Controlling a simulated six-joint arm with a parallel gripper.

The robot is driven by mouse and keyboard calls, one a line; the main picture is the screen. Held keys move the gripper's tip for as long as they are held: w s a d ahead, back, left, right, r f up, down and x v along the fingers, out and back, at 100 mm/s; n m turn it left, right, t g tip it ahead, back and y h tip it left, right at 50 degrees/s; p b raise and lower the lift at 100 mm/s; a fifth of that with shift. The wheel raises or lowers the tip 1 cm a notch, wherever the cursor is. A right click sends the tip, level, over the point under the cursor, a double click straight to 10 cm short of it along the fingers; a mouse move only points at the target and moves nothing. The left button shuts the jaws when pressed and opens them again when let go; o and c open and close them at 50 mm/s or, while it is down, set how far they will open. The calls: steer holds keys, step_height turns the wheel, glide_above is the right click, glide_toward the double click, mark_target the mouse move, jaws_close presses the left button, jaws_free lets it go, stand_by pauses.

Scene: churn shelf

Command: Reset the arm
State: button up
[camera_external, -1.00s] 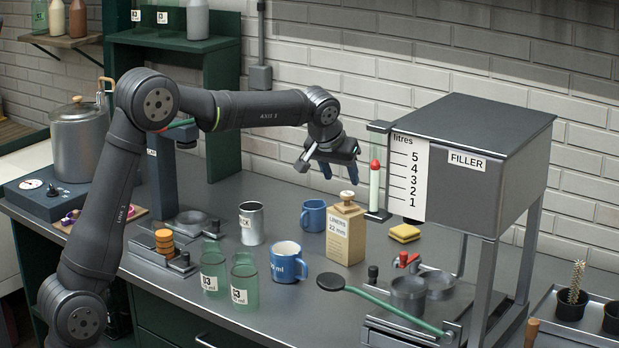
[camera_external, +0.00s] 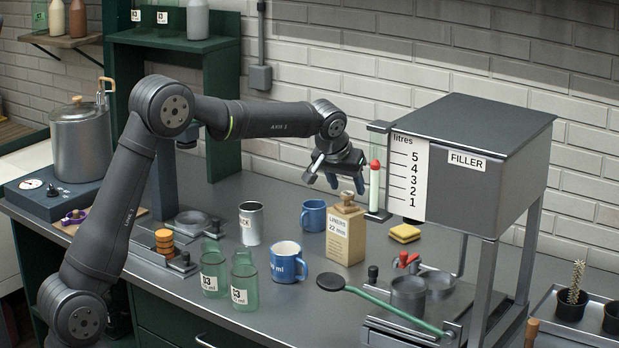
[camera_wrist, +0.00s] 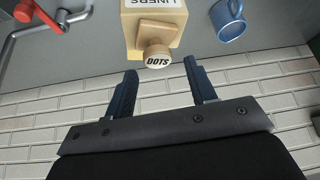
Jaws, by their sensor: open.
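My gripper (camera_external: 335,183) is open and empty, held in the air above the bench with its fingers pointing down. It is just above and slightly left of the wooden liners box (camera_external: 346,230), which has a knobbed lid. In the wrist view, the two blue fingers of my gripper (camera_wrist: 164,90) are apart. There, the liners box (camera_wrist: 155,25) shows beyond the fingertips, with its knob marked DOTS between their lines. The fingers do not visibly hold the knob.
A blue mug (camera_external: 314,215) stands behind the box, and a second blue mug (camera_external: 288,263) in front. The filler (camera_external: 470,165), with a glass gauge (camera_external: 376,175), stands close on the right. Green bottles (camera_external: 244,280), a metal can (camera_external: 251,224) and a yellow sponge (camera_external: 404,233) stand nearby.

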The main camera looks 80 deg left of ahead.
step_height(320, 180, up, 2)
steer(key=shift+r, duration=0.1)
steer(key=d+r, duration=0.7)
steer(key=d, duration=0.5)
steer(key=s+a+f+n, duration=0.1)
steer(key=s+a+f, duration=0.2)
steer(key=a, duration=1)
steer(key=s+a+f+n+g, duration=0.1)
steer(key=s+a+f, duration=0.3)
steer(key=a+f, duration=0.4)
steer(key=s+a+f+n+g+y, duration=0.1)
steer(key=s+a+f+n, duration=0.2)
steer(key=a, duration=1.6)
step_height(320, 180, down, 3)
steer(key=shift+s+a+r, duration=0.15)
steer(key=shift+s+r, duration=0.05)
steer(key=shift+s, duration=0.4)
